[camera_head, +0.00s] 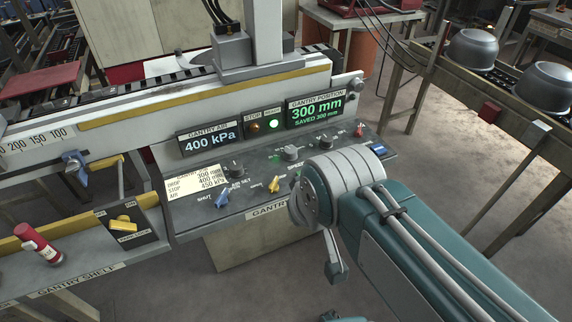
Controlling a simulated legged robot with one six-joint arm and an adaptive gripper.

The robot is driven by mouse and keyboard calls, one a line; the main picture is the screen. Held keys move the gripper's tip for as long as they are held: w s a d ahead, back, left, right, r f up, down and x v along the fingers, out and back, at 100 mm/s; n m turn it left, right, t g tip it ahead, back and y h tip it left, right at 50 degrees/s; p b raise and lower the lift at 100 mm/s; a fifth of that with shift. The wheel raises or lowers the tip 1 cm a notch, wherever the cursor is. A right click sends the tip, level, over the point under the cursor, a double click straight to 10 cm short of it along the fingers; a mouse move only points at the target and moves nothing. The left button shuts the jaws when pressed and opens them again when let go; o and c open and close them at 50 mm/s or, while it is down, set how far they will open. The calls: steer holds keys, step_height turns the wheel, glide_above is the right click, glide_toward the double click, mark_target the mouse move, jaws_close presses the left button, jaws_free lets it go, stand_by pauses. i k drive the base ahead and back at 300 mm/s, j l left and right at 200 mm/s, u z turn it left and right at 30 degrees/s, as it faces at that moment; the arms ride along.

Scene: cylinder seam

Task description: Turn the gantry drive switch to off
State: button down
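The gantry control panel (190,222) slopes below the gantry beam. On it are a blue lever (222,198), a black knob (236,171), a yellow switch (273,184), a grey knob (291,153) and a red control (359,131). Another yellow switch (123,222) sits on a black plate at the left. The labels are too small to tell which one is the gantry drive switch. My gripper (335,262) is in front of the panel's right part; one grey finger hangs down and the rest is hidden by my wrist, so its opening does not show.
Displays read gantry air 400 kPa (210,140) and gantry position 300 mm (316,109). A green lamp (274,124) is lit. A note card (196,181) lies on the panel. A red-capped cylinder (38,244) is on the gantry shelf. Metal pots (473,48) stand on a conveyor at right.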

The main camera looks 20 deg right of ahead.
mark_target(359, 133)
steer(key=i+l, duration=0.15)
steer(key=l, duration=0.2)
steer(key=i+l, duration=0.15)
steer(key=l, duration=0.2)
steer(key=i+l, duration=0.15)
steer(key=l, duration=0.15)
steer(key=i+l, duration=0.1)
steer(key=l, duration=0.25)
